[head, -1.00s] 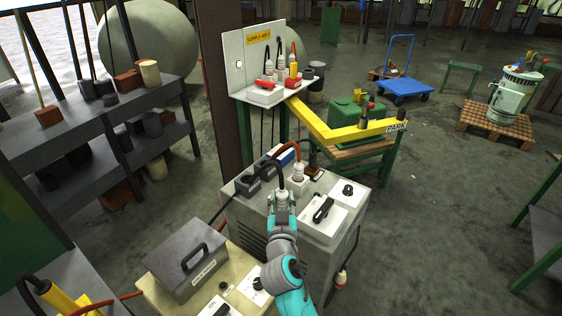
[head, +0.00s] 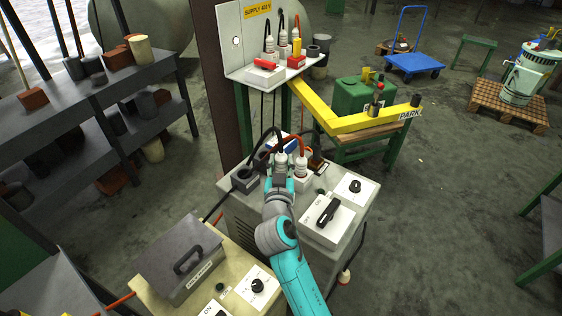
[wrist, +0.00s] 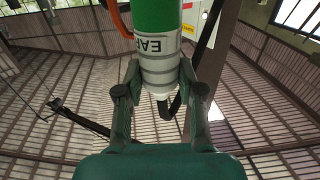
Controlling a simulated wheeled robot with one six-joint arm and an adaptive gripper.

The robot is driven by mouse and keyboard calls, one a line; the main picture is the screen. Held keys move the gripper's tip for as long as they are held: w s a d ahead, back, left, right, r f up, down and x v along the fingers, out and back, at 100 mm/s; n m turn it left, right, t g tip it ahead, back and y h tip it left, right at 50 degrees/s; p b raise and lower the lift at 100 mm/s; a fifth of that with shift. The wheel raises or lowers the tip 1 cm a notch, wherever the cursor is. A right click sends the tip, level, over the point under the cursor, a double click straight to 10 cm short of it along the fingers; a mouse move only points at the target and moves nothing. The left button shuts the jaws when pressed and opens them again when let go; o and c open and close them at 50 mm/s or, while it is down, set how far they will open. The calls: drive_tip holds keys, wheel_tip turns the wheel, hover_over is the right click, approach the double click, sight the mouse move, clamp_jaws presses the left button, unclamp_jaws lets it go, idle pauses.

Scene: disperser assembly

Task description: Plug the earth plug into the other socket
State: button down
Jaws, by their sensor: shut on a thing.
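My gripper (head: 280,184) is over the top of the grey cabinet (head: 250,213) and is shut on the earth plug. In the head view the plug (head: 282,160) shows a white top with a black cable. In the wrist view the earth plug (wrist: 160,45) has a green body, a label reading "EA…" and a pale ribbed end between the fingers. A second white plug (head: 302,164) with a red cable stands upright just right of my gripper. A dark socket block (head: 245,180) is to the left. The held plug's lower end is hidden, so I cannot tell whether it touches a socket.
A switch box (head: 322,216) and a knob plate (head: 355,187) sit right on the cabinet. Behind is the supply panel (head: 232,45) with several plugs, and a yellow bar (head: 360,123). A lidded box (head: 178,258) stands front left.

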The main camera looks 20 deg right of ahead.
drive_tip(key=shift+f, duration=0.1)
drive_tip(key=shift+f, duration=2.8)
drive_tip(key=shift+f, duration=2.05)
drive_tip(key=c, duration=0.6)
unclamp_jaws()
drive_tip(key=shift+c, duration=0.2)
drive_tip(key=shift+s, duration=0.1)
drive_tip(key=v, duration=1.2)
drive_tip(key=shift+a, duration=0.1)
